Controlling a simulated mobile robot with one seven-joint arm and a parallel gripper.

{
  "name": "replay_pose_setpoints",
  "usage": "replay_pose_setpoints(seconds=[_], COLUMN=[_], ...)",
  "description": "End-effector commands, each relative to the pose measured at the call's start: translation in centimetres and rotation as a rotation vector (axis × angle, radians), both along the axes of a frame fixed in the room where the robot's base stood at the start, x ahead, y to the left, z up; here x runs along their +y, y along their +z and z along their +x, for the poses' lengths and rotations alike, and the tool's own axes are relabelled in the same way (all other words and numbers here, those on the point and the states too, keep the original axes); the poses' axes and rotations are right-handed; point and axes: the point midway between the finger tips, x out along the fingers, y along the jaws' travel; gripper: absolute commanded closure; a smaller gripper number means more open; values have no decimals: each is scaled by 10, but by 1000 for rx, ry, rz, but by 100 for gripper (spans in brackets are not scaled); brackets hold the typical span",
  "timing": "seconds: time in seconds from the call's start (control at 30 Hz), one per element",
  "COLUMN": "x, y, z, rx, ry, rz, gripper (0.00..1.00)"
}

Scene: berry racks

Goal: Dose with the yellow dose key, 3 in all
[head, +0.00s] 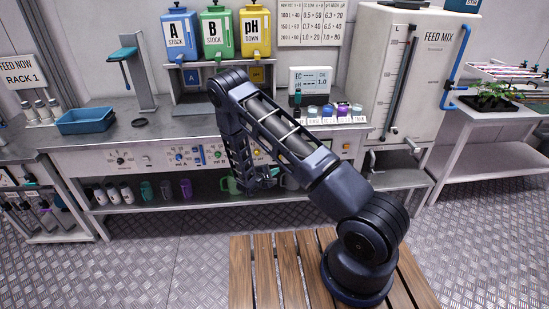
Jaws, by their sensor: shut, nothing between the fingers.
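The yellow pH DOWN jug (255,35) stands at the right of the jug row. The blue A STOCK jug (174,35) and green B STOCK jug (217,35) stand beside it. The bench's front panel (140,159) carries dials and small coloured labels. A small yellow-orange mark (258,153) shows on the panel through and beside my arm; I cannot tell whether it is the yellow dose key. My gripper (268,181) is shut and empty, low in front of the bench at about the lower shelf's height. My forearm hides part of the panel.
The feed mix tank (408,75) stands at the right with blue piping. An EC meter (310,79) and several coloured-lidded pots (342,110) are on the bench. A blue tray (86,121) is at left. Cups (165,189) line the lower shelf. The metal floor (160,265) is clear.

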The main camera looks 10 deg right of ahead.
Motion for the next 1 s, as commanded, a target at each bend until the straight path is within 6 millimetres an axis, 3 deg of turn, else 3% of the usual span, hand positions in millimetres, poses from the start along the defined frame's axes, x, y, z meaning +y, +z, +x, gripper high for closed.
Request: replay_pose_setpoints(seconds=[0.27,0.7,1.0], x=[0,-1,0], y=[0,0,0], z=[13,64,85], rx=[-1,-2,0], ry=[-1,-3,-2], rz=[2,2,1], gripper=[100,100,100])
